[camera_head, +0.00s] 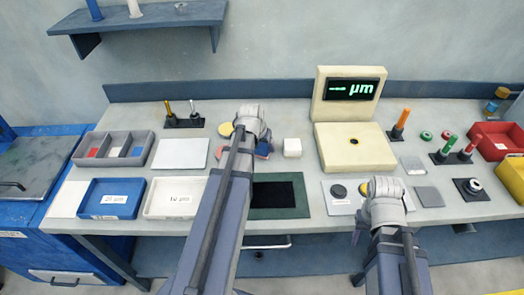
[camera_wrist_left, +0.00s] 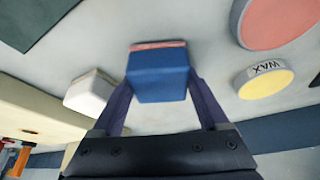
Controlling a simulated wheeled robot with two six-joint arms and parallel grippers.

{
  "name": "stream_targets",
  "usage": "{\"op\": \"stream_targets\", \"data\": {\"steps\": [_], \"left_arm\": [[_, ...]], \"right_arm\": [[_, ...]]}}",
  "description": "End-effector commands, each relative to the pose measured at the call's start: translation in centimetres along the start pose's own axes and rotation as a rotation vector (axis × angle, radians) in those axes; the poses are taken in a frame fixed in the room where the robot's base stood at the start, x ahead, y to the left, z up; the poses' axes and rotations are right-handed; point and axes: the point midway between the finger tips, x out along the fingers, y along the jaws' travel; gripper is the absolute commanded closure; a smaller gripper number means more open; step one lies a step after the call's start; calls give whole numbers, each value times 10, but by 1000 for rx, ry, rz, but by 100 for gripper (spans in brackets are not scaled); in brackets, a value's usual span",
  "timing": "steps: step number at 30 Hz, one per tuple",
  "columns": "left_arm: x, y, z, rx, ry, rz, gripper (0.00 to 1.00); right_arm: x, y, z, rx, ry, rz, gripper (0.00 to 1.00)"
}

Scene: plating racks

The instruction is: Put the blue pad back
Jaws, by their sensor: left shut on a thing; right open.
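The blue pad (camera_wrist_left: 158,77) is a block with a thin reddish layer along one edge. My left gripper (camera_wrist_left: 157,92) is shut on it, one finger on each side. In the head view the pad (camera_head: 263,154) shows just right of my left gripper (camera_head: 257,140), partly hidden by it. I cannot tell whether the pad touches the table. A grey tray (camera_head: 105,160) with three compartments stands at the left, with red, white and blue areas inside. My right gripper (camera_head: 370,222) is open over the right part of the table, its fingers mostly hidden.
A white block (camera_head: 292,147) stands right of the pad. A yellow wax disc (camera_wrist_left: 264,81) and a pink disc (camera_wrist_left: 277,20) lie on its other side. A dark green mat (camera_head: 302,210), blue bin (camera_head: 85,207), white bin (camera_head: 154,211) and cream gauge (camera_head: 388,155) take up nearby space.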

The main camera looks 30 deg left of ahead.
Motion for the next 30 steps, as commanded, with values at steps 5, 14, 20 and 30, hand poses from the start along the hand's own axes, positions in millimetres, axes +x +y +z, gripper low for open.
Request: {"op": "stream_targets", "data": {"steps": [5, 14, 20, 30], "left_arm": [[2, 0, 1, 0, 0, 0, 75], [5, 0, 2, 0, 0, 0, 18], [5, 0, 2, 0, 0, 0, 0], [2, 0, 1, 0, 0, 0, 0]], "right_arm": [[2, 0, 0, 0, 0, 0, 50], [6, 0, 0, 0, 0, 0, 50], [5, 0, 0, 0, 0, 0, 50], [2, 0, 0, 0, 0, 0, 50]]}}
